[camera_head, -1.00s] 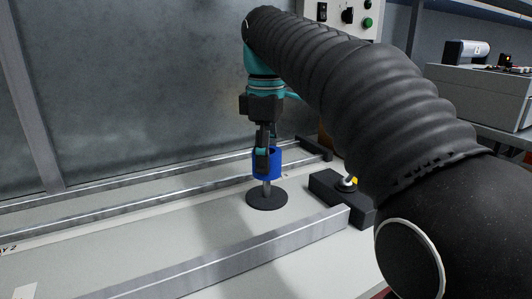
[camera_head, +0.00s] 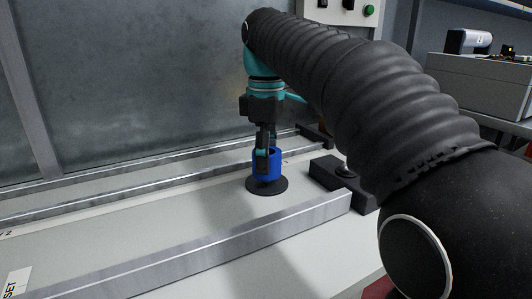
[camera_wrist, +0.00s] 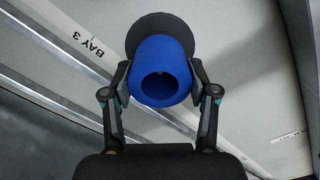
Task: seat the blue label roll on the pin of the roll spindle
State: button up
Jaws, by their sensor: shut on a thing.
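The blue label roll (camera_head: 275,166) is upright between the fingers of my gripper (camera_head: 264,160), which is shut on it. The roll spindle (camera_head: 268,189) shows as a round black base disc on the pale bench, directly under the roll. The roll surrounds the pin, which is hidden from the head view. The roll's lower end is at or just above the disc; I cannot tell if they touch. In the wrist view, the fingers (camera_wrist: 159,80) grip both sides of the roll (camera_wrist: 160,50), its dark hole faces the camera, and the disc (camera_wrist: 160,20) lies behind.
A metal rail (camera_head: 230,243) runs along the front of the bench, and more rails (camera_head: 130,182) lie behind the spindle. A grey metal panel (camera_head: 150,80) rises at the back.

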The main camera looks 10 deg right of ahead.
jog(key=shift+f+b, duration=0.45)
jog(key=shift+f, duration=0.35)
jog(key=o, duration=1.3)
jog(key=shift+c, duration=0.2)
jog(key=shift+o, duration=1.2)
jog(key=shift+r+p, duration=2.8)
jog(key=shift+r, duration=1.2)
